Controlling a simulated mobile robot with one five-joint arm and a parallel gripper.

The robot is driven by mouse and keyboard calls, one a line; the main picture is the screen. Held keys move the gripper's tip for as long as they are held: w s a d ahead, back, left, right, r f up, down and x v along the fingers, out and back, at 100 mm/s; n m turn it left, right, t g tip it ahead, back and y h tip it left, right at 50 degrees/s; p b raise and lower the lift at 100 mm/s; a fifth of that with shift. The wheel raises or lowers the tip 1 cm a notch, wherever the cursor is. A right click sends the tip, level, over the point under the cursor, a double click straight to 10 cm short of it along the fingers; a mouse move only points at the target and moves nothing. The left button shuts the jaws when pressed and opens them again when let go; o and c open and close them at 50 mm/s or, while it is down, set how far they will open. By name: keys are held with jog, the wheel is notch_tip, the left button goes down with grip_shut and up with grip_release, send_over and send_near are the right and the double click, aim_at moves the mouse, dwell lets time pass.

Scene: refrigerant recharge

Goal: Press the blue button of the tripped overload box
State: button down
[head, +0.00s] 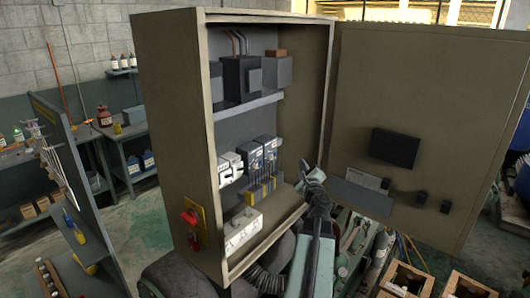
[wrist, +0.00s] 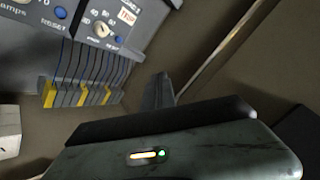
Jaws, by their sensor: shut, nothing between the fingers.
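Overload boxes (head: 252,156) sit in a row on the middle rail inside the open cabinet. In the wrist view, the nearer grey overload box (wrist: 148,18) has a dial, a small window with reddish letters that seem to read TRIP, and a blue button (wrist: 119,41). A second box to its left has its own blue button (wrist: 60,12) beside a RESET label; its window is out of view. My gripper (head: 306,172) is shut and empty, right of the boxes near the cabinet opening. In the wrist view its fingers (wrist: 161,90) are below and right of the nearer button, apart from it.
A white block (head: 243,230) sits on the cabinet floor. The open cabinet door (head: 430,130) stands to the right of my arm. A red switch handle (head: 191,220) is on the cabinet's outer side.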

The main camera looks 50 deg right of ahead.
aim_at(275, 154)
jog(key=w, duration=0.9)
dwell(0.3)
jog(key=shift+w, duration=0.15)
dwell(1.7)
jog(key=shift+w, duration=0.3)
jog(key=shift+w, duration=0.3)
dwell(0.6)
jog(key=shift+s, duration=0.75)
